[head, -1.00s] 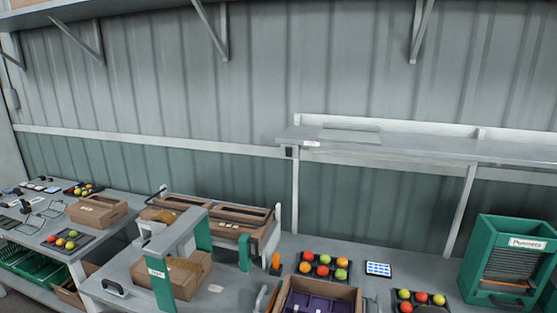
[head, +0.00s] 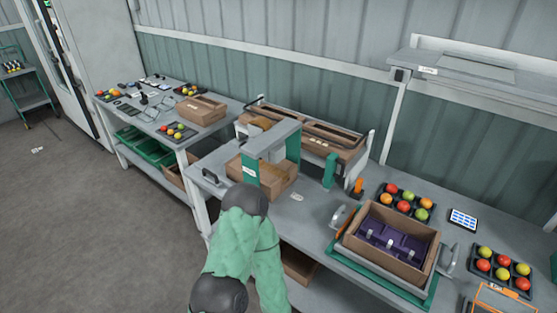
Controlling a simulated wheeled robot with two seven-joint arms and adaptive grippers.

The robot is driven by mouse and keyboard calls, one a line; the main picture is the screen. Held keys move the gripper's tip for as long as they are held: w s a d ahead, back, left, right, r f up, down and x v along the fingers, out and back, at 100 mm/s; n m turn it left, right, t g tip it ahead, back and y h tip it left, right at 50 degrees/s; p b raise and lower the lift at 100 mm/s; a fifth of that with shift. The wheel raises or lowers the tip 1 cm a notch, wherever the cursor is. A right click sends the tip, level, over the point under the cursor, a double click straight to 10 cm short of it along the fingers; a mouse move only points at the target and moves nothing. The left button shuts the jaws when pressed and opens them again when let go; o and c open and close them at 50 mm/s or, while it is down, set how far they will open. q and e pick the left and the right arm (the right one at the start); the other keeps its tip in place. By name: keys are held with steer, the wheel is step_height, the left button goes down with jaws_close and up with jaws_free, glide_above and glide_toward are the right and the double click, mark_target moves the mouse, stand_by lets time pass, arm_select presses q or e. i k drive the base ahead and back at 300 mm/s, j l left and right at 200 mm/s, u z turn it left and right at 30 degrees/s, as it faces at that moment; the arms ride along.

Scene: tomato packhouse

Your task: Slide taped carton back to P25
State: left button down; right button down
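A closed brown carton (head: 268,182) sits on the bench, partly under a grey and green arch (head: 272,140). A small white label (head: 249,171) is on the arch's near green post; I cannot read it. The tape on the carton is hard to make out at this size. A spot marked P25 cannot be picked out. One of my arms, in a green sleeve with dark joints, rises from the bottom edge just in front of the arch and hides part of the bench edge. Neither of my grippers shows.
An open carton with a purple insert (head: 398,234) stands right of the arch. Tomato trays (head: 405,201) and a small tablet (head: 463,219) lie behind it and to its right. A wooden-sided rack (head: 318,132) stands behind the arch. Another bench (head: 150,88) is at left, with open floor before it.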

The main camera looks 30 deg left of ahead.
mark_target(287, 179)
steer(key=j+z, duration=0.65)
steer(key=j, duration=0.15)
steer(key=j+z, duration=0.35)
steer(key=k+j, duration=0.05)
